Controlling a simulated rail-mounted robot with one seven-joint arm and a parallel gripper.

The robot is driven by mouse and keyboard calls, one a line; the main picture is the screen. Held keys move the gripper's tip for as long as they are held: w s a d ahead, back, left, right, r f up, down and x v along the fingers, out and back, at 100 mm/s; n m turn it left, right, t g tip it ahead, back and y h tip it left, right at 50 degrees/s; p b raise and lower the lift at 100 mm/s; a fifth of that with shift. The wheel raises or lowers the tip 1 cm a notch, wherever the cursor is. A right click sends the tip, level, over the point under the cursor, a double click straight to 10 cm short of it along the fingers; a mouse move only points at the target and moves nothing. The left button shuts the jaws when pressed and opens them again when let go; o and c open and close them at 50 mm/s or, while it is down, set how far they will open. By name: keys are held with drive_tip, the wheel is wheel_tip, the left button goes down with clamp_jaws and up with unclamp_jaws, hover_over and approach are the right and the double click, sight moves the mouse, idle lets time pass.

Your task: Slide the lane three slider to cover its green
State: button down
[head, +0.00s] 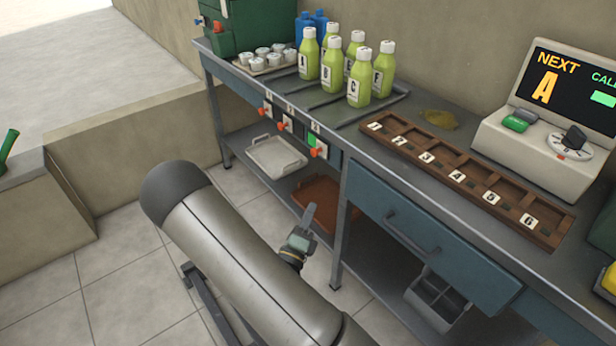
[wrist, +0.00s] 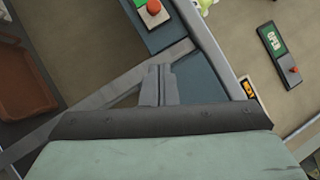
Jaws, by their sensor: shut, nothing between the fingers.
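The lane three slider (head: 317,150) is on the front edge of the counter, the rightmost of three, with a red knob and a white plate. A green patch (head: 312,139) shows beside its plate, uncovered. In the wrist view a red knob (wrist: 153,7) shows at the top, with green beside it; it looks like the same slider. My gripper (head: 310,211) is below and in front of the counter, apart from the slider. In the wrist view its fingers (wrist: 158,68) are together and empty, below the knob.
Two other sliders, lane one (head: 264,110) and lane two (head: 285,124), sit to the left. A white tray (head: 276,157) and a brown tray (head: 320,196) lie on the lower shelf. A counter leg (head: 342,225) and a blue drawer (head: 430,240) are right of my gripper.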

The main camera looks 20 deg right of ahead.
drive_tip(key=shift+w+a+f+n, duration=0.15)
drive_tip(key=shift+f+n, duration=0.05)
drive_tip(key=shift+n, duration=0.1)
drive_tip(key=b, duration=0.2)
approach(321, 151)
drive_tip(key=x, duration=0.4)
drive_tip(key=shift+w, duration=0.1)
